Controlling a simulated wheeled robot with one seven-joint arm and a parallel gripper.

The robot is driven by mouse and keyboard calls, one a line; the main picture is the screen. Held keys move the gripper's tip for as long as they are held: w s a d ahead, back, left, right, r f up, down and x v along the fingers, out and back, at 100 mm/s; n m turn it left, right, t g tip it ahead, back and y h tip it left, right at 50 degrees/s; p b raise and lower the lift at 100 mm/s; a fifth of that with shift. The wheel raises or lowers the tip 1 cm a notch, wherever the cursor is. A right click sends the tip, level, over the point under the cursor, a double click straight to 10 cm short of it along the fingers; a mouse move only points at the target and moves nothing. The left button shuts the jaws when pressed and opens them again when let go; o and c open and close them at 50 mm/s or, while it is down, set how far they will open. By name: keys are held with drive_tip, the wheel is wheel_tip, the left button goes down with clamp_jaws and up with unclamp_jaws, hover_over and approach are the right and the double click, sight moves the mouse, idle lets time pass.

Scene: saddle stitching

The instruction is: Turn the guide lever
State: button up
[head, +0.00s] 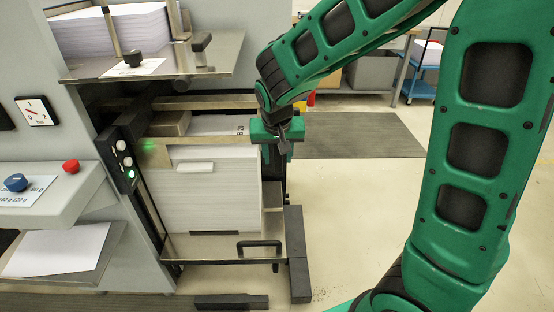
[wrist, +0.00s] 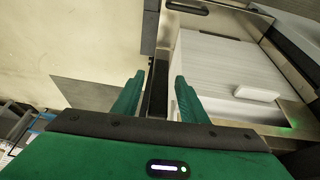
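No part is labelled as the guide lever, so I cannot tell for certain which it is. A black lever-like part (head: 200,44) stands on the upper metal shelf in the head view, right of a round black knob (head: 133,58). My gripper (head: 278,150) hangs at the right side of the paper stack, below that shelf. In the wrist view my gripper (wrist: 157,85) is open, with its two green fingers apart. A dark upright bar (wrist: 158,85) shows between the fingers; I cannot tell whether they touch it.
The white paper stack (head: 205,195) stands on a metal plate with a black handle (head: 260,245). The upper metal shelf (head: 215,58) overhangs it. A green light (head: 131,174) glows on the control strip. Open floor (head: 350,205) lies right of the machine.

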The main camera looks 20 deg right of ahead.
drive_tip(key=shift+x, duration=1.1)
clamp_jaws()
